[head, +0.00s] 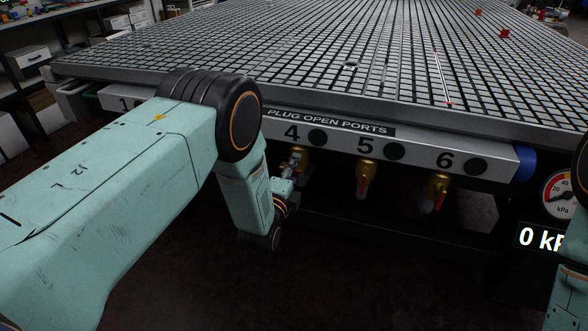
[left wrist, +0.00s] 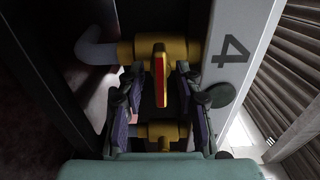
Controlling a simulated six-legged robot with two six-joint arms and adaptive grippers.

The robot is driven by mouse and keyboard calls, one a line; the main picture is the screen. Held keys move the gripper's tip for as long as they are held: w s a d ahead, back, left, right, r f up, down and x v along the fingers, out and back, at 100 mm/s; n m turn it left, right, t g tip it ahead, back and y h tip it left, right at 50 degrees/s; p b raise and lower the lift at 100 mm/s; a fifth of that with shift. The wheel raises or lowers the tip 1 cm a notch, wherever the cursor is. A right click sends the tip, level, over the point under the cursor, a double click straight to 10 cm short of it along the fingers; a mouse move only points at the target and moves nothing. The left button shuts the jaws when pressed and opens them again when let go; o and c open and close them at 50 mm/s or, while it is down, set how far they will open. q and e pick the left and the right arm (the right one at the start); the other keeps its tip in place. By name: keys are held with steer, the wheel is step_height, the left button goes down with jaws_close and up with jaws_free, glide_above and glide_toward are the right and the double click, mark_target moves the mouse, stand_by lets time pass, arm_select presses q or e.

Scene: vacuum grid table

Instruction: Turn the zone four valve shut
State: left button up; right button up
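The zone four valve is a brass body (left wrist: 190,50) with a red handle (left wrist: 160,80), below the black 4 on the pale panel. In the left wrist view the handle stands between the two fingers of my left gripper (left wrist: 157,90), with a visible gap on each side. The gripper is open around the handle and does not appear to touch it. In the head view my left gripper (head: 290,175) is at the zone four valve (head: 303,162) and hides its handle. My right gripper is out of frame.
The zone five valve (head: 365,178) and zone six valve (head: 436,192) hang to the right, with red handles. A pressure gauge (head: 560,194) and a display (head: 541,238) starting with 0 stand at far right. The grid table (head: 330,60) is above the panel. Floor below is clear.

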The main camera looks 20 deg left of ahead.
arm_select(q)
steer(key=s, duration=1.2)
steer(key=shift+a, duration=0.2)
steer(key=s+a+f+n+g+p, duration=0.1)
steer(key=s+a+f+n+g, duration=0.1)
steer(key=s+f+n+g, duration=0.95)
steer(key=s+a+r+n+g+p, duration=0.1)
steer(key=s+n+g+p, duration=0.3)
steer(key=s, duration=2)
steer(key=a+n+g, duration=0.1)
steer(key=n+g, duration=0.1)
steer(key=n, duration=0.1)
steer(key=shift+s+r+y, duration=0.15)
steer(key=shift+y, duration=0.15)
